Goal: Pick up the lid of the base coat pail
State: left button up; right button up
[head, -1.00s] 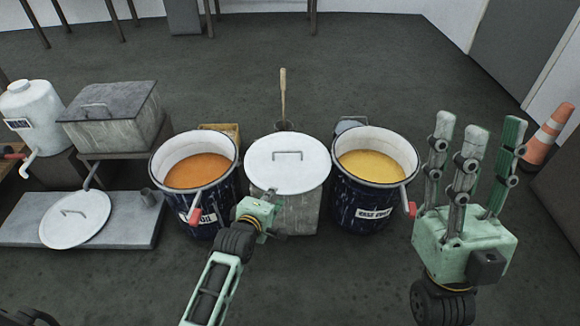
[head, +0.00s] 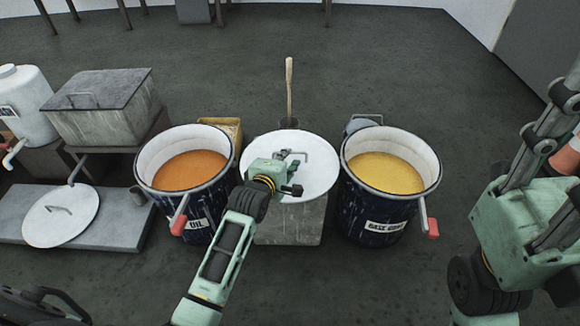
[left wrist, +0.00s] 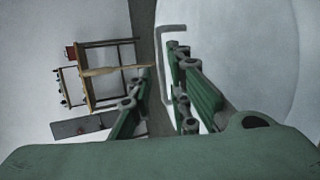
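The base coat pail (head: 385,215) is dark blue with a white label and holds yellow liquid, uncovered. A round white lid (head: 318,180) with a bar handle (head: 300,153) lies on a grey block between the two pails. It fills the right of the left wrist view (left wrist: 270,60). My left gripper (head: 288,160) is over this lid at the handle. In the left wrist view its fingers (left wrist: 158,80) stand apart with the handle bar between or just beyond them; contact cannot be told. My right gripper (head: 560,110) is raised at the right edge, fingers extended, partly cut off.
The oil pail (head: 205,215) with orange liquid stands left of the block (head: 290,222). Another white lid (head: 62,215) lies on a grey slab at far left. A wooden handle (head: 289,85) rises behind the block. An orange cone (head: 566,160) stands at right.

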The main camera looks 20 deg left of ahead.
aim_at(290, 158)
pick_arm(q)
jog(key=shift+b+x, duration=0.8)
jog(key=shift+x, duration=0.75)
jog(key=shift+a+f, duration=0.1)
jog(key=shift+f, duration=0.05)
jog(key=shift+c, duration=0.2)
grip_shut()
